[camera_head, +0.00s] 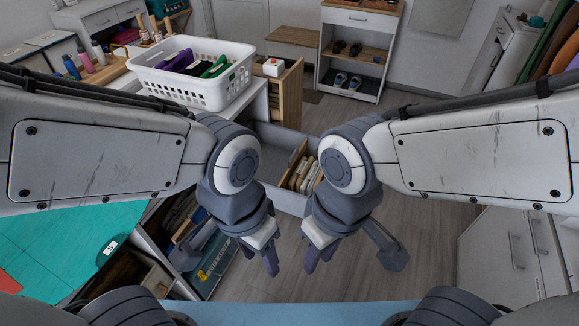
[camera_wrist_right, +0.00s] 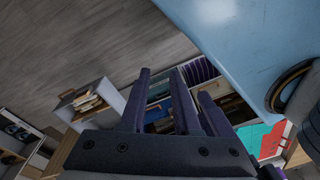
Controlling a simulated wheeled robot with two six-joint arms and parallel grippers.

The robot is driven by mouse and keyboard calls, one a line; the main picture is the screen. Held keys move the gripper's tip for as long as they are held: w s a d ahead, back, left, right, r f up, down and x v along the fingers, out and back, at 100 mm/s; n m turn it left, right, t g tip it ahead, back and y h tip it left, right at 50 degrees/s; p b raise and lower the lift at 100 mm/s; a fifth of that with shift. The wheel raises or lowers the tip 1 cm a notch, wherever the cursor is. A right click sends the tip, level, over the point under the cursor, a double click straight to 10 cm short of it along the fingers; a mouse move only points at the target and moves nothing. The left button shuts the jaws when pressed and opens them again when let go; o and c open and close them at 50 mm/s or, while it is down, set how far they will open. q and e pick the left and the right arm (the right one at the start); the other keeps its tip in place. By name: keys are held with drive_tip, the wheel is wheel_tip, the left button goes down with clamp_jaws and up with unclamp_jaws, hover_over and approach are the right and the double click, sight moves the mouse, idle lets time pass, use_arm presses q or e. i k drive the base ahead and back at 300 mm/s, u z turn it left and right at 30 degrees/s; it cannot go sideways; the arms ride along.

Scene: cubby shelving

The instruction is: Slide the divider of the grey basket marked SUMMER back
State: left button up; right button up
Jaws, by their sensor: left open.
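A grey open basket (camera_head: 273,163) stands out from the shelving, just beyond my grippers in the head view. A light wooden divider (camera_head: 297,157) stands upright across it, with several flat packets to its right. No SUMMER mark can be read; my right arm hides part of the basket. The basket also shows at left in the right wrist view (camera_wrist_right: 105,92). My left gripper (camera_head: 260,259) is open and empty, on the near side of the basket. My right gripper (camera_head: 318,258) is beside it, fingers apart and empty. Neither touches the basket.
A teal mat (camera_head: 60,250) lies at lower left. Shelves beneath hold a teal box (camera_head: 212,268). A shoe rack (camera_head: 352,80) stands at the back. The wooden floor (camera_head: 420,235) at right is clear.

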sight(302, 151)
drive_tip(key=u, duration=0.3)
drive_tip(key=i, duration=1.05)
drive_tip(key=z, duration=0.5)
